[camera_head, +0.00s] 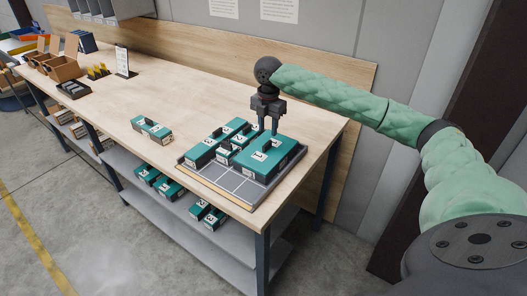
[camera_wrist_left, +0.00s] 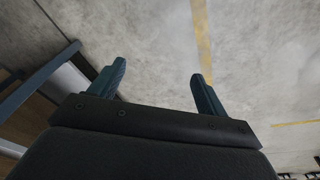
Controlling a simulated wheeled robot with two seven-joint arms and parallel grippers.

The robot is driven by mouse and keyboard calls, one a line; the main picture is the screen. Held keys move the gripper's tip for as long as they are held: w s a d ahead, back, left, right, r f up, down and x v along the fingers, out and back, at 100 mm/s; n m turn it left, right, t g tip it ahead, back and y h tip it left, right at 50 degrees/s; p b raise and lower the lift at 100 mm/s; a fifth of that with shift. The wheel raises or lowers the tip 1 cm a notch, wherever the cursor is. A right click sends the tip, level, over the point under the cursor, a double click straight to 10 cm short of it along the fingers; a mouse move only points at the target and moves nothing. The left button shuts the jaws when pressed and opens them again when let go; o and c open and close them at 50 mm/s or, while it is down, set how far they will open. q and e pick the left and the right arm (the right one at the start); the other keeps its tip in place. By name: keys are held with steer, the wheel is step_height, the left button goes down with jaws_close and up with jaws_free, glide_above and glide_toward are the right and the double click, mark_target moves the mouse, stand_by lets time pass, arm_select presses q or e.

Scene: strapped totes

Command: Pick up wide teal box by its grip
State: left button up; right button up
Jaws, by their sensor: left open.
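The wide teal box (camera_head: 270,161) lies at the right end of a grey tray (camera_head: 213,186) on the workbench. A dark grip (camera_head: 265,147) stands up from its top. My right gripper (camera_head: 268,130) points down over the far part of this box, close to the grip. Its two fingers show apart, with nothing seen between them. I cannot tell whether the fingertips touch the box. In the left wrist view my left gripper (camera_wrist_left: 158,72) is open and empty above the floor; it is not in the head view.
Smaller teal boxes (camera_head: 202,152) stand beside the wide box on the tray. Another teal pair (camera_head: 151,128) lies on the workbench (camera_head: 190,88) to the left. More teal boxes (camera_head: 160,183) lie on the shelf below. Brown bins (camera_head: 62,67) stand at the far left end.

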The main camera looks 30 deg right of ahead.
mark_target(267, 143)
steer(key=shift+f+p, duration=0.3)
steer(key=shift+f, duration=0.65)
steer(key=shift+w+f+p, duration=0.15)
steer(key=shift+f+p, duration=0.2)
steer(key=shift+f, duration=0.2)
step_height(267, 143, down, 3)
steer(key=shift+r+p, duration=0.2)
steer(key=shift+p, duration=0.45)
arm_select(q)
steer(key=s+a+f, duration=0.2)
steer(key=s+f, duration=0.2)
steer(key=f, duration=0.6)
arm_select(e)
steer(key=shift+f, duration=0.65)
arm_select(q)
steer(key=shift+f, duration=0.1)
arm_select(e)
jaws_close()
steer(key=shift+r, duration=0.1)
